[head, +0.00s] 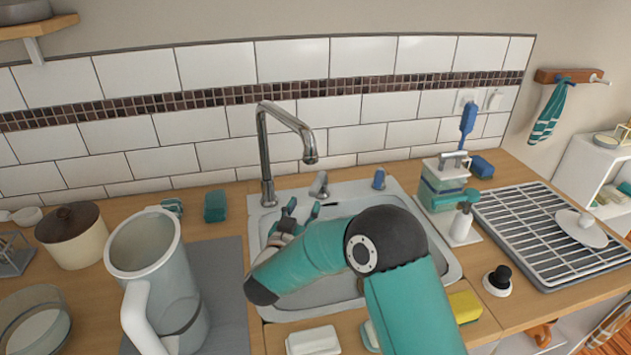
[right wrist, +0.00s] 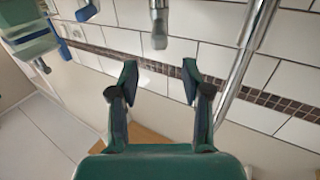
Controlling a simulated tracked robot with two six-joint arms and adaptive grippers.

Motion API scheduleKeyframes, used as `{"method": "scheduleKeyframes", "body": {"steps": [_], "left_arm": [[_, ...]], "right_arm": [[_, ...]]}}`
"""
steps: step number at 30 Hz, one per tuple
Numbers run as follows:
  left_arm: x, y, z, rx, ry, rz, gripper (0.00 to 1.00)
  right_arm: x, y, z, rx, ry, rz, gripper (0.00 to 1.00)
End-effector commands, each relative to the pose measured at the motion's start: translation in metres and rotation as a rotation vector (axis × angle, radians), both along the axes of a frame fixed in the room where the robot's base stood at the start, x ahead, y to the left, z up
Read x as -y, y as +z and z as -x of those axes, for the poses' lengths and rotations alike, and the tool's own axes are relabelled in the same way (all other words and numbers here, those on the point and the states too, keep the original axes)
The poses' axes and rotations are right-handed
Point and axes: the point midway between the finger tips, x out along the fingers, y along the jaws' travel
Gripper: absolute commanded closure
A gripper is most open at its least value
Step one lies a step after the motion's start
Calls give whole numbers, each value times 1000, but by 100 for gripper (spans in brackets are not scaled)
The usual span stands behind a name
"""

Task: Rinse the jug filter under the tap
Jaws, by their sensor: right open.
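The tap (head: 267,150) is a chrome column with a bent spout over the sink. Its lever (head: 319,186) stands to the right of the column. My right gripper (head: 290,208) is over the sink, near the tap's base. In the right wrist view, my right gripper (right wrist: 160,78) is open and empty, with the lever (right wrist: 158,25) ahead between its fingertips and apart from them. The tap column (right wrist: 250,50) is to the right there. A pale jug (head: 150,255) stands on the left; I cannot make out a filter. My left gripper is not in view.
The sink (head: 445,262) is partly hidden by my right arm. A grey mat (head: 228,300) lies under the jug. A caddy (head: 440,185) with brushes, a soap pump (head: 463,220) and a drying rack (head: 545,225) stand on the right. A lidded pot (head: 75,235) is at the left.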

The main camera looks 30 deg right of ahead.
Motion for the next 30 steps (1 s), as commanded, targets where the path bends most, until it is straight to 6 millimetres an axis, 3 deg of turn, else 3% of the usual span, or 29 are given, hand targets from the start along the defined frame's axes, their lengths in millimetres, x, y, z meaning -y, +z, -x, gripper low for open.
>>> {"method": "scheduleKeyframes", "body": {"steps": [6, 13, 19, 29, 30], "left_arm": [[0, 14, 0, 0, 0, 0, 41], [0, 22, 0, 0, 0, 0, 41], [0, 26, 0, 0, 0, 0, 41], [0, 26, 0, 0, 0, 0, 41], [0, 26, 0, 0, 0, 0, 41]], "right_arm": [[37, 2, -35, 1, -5, -1, 52], [65, 1, -64, 0, -4, 0, 52], [78, 0, -78, -1, -1, 1, 52], [80, 0, -80, -1, 0, 1, 52], [80, 0, -80, -1, 0, 1, 55]]}}
